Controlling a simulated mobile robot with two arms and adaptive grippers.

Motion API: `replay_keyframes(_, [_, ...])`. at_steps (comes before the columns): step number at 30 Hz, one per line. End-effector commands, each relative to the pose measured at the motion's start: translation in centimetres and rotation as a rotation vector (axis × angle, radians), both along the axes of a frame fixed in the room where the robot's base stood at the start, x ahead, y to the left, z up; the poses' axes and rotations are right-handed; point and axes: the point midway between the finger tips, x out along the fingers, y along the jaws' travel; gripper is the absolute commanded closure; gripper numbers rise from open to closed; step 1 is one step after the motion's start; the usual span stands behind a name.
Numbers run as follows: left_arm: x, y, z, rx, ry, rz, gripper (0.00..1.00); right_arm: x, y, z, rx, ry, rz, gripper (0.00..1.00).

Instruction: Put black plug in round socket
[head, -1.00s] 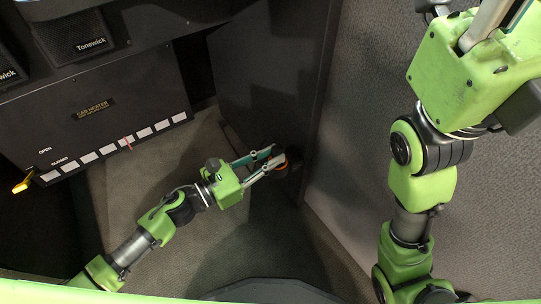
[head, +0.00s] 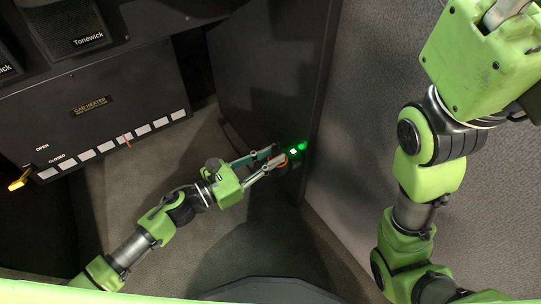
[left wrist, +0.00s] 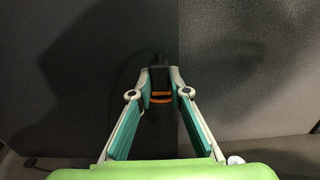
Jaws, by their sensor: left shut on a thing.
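The black plug (left wrist: 160,78) has orange bands and sits between the fingertips of my left gripper (left wrist: 160,88) in the left wrist view. In the head view my left gripper (head: 274,161) is shut on it beside the dark panel at the right, and the plug's orange band (head: 285,160) shows. A bright green light (head: 293,151) glows on the panel just past the fingertips. The round socket is hidden behind the plug and gripper, so how deep the plug sits cannot be told. My right gripper's base (head: 490,50) is at the top right; its fingertips are out of view.
A dark cab heater box (head: 95,120) with a row of white marks and a yellow lever (head: 20,180) stands at the left. Speakers marked Tonewick (head: 85,25) are above it. A grey textured wall (head: 350,120) is at the right. Grey floor lies below.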

Motion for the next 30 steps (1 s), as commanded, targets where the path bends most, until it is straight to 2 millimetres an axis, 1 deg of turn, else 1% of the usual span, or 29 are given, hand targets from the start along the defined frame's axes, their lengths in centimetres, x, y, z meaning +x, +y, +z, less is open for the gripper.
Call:
replay_keyframes(3, [0.0, 0.0, -0.3, 0.003, 0.004, 0.001, 1.00, 0.0, 0.0, -0.1, 0.000, 0.000, 0.000, 0.60])
replay_keyframes(4, [0.0, 0.0, -0.3, 0.003, 0.004, 0.001, 0.78, 0.0, 0.0, -0.1, 0.000, 0.000, 0.000, 0.60])
replay_keyframes(6, [0.0, 0.0, -0.3, 0.003, 0.004, 0.001, 0.64, 0.0, 0.0, -0.1, 0.000, 0.001, 0.000, 0.60])
replay_keyframes(16, [-0.1, 0.1, -0.2, 0.002, 0.003, 0.001, 0.64, 0.2, 0.0, -0.3, -0.005, 0.009, -0.004, 0.60])
replay_keyframes(19, [-0.5, 0.6, -0.3, 0.002, 0.004, 0.001, 0.64, 0.2, 0.0, -0.3, -0.004, 0.008, -0.003, 0.60])
replay_keyframes(23, [-1.7, 2.2, -0.4, 0.004, 0.005, 0.001, 0.64, 0.2, 0.0, -0.3, -0.004, 0.007, -0.003, 0.60])
replay_keyframes(30, [-4.8, 6.4, -0.6, 0.004, 0.007, 0.002, 0.64, 0.2, 0.0, -0.2, -0.003, 0.006, -0.001, 0.60])
